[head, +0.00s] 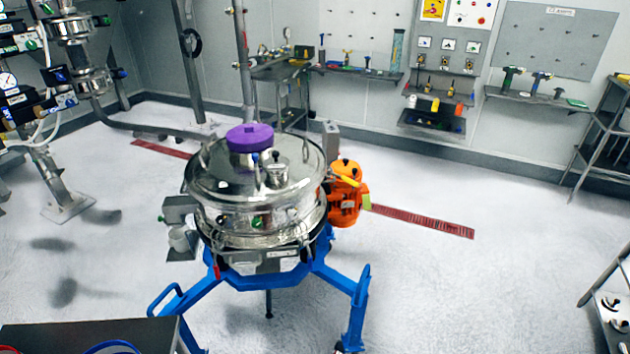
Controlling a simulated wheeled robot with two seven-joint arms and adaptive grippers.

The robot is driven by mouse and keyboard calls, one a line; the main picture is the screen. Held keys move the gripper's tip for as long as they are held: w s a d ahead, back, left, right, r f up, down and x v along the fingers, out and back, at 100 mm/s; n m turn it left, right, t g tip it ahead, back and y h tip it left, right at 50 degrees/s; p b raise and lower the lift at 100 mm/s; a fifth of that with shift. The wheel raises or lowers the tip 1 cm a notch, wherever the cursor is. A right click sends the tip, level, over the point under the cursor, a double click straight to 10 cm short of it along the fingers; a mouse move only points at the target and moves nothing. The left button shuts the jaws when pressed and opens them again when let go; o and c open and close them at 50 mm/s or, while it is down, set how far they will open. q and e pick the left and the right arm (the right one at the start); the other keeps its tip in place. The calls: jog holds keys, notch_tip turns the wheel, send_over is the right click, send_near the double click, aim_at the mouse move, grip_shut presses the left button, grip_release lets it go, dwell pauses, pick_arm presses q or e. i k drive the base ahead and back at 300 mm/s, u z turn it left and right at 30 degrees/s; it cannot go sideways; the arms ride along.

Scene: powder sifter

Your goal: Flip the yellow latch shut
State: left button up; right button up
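The yellow latch (349,181) shows as a small, slanted yellow bar at the right side of the steel sifter (258,212), in front of the orange unit (345,205). It seems to stick outward from the sifter's rim, but it is too small to tell how it is seated. A smaller yellow-green piece (367,202) sits just to its lower right. The sifter has a shiny round lid with a purple cap (250,138) on top. Neither of my grippers is in view.
The sifter stands on a blue frame (275,278) with spread legs. A dark flat surface (60,336) is at the bottom left. Pipes and valves (75,55) stand at the left. Shelves line the back wall.

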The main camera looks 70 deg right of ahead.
aim_at(354, 184)
jog(key=u, duration=0.5)
jog(key=k, duration=1.7)
jog(key=z, duration=2.2)
jog(key=i, duration=0.5)
jog(key=z, duration=0.6)
jog(key=k, duration=0.65)
jog(key=z, duration=1.15)
jog(key=i, duration=2.4)
jog(key=u, duration=0.5)
